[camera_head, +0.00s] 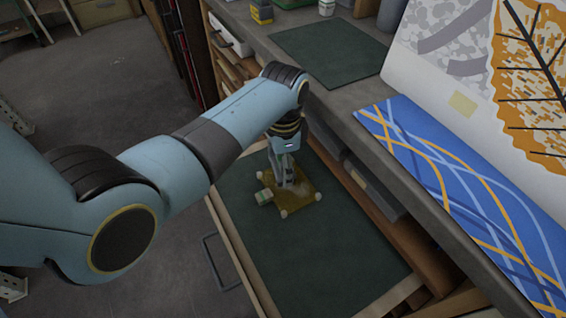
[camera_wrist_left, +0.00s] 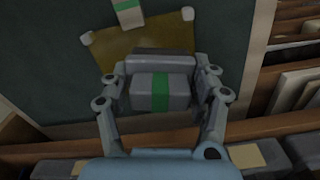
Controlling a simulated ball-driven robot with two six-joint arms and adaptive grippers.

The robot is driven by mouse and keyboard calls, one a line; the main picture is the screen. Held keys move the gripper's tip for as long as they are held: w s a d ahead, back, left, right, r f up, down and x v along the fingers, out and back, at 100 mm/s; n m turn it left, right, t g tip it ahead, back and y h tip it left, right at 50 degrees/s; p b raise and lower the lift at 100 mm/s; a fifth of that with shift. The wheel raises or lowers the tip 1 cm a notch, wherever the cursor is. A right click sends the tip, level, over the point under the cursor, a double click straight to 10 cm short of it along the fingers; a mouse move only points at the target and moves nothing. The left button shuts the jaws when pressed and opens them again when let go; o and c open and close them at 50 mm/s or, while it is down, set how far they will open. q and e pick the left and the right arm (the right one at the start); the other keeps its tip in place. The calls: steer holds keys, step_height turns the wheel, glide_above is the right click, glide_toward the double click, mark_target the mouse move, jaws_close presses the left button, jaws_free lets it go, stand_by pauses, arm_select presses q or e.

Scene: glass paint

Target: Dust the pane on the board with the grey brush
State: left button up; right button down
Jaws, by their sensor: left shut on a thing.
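My left gripper (camera_head: 289,181) reaches down over the amber pane (camera_head: 301,195). In the left wrist view, the left gripper (camera_wrist_left: 160,90) is shut on the grey brush (camera_wrist_left: 146,94), a grey block with a green band. The brush is over the near part of the pane (camera_wrist_left: 150,40); I cannot tell whether it touches. The pane lies on the dark green board (camera_head: 340,255) and has pale round knobs at its visible corners. Its middle is partly hidden by the gripper. The right gripper is out of view.
A white block with a green band (camera_head: 264,196) lies at the pane's left edge. A worktop with a dark green mat (camera_head: 328,50) runs along the right, above the board. A blue patterned sheet (camera_head: 470,195) lies on it. The board's front part is clear.

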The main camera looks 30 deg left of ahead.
arm_select(q)
steer(key=shift+f+b, duration=0.45)
steer(key=shift+f, duration=0.35)
